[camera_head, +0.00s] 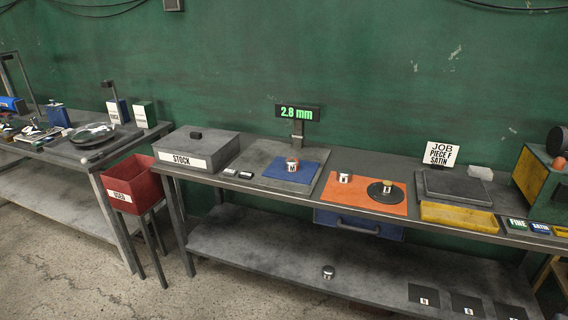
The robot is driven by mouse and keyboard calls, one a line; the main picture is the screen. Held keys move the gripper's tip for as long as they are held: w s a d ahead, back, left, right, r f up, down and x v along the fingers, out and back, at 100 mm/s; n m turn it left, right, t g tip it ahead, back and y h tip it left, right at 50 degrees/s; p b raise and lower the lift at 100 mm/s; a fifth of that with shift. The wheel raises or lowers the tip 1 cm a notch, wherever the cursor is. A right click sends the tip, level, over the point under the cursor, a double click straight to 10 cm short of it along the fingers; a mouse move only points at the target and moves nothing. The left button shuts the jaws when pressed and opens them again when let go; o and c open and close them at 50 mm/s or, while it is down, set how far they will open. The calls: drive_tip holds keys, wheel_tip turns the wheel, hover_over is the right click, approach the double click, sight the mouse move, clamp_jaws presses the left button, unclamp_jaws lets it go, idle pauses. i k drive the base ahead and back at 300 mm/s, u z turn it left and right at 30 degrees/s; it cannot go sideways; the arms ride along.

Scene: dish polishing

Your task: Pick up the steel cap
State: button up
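Several small cap-like pieces with white labels are in view. One shiny, steel-looking piece (328,272) stands on the lower shelf. Another, with a coppery top (292,161), stands on the blue pad (306,179) of the bench. A pale, silvery piece (345,177) is on the orange mat (337,194). A brass-coloured piece (387,187) rests on a dark round disc (378,195) on the same mat. I cannot tell for certain which piece is the steel cap. My gripper is not in view.
A grey STOCK box (215,144) and a display reading 2.8 mm (297,113) stand on the bench. A red bin (131,183) stands at its left end. A JOB sign reads PIECE F SATIN (440,153). The lower shelf (260,255) is mostly bare.

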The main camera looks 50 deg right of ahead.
sight(292, 164)
drive_tip(key=i, duration=0.9)
drive_tip(key=z, duration=0.05)
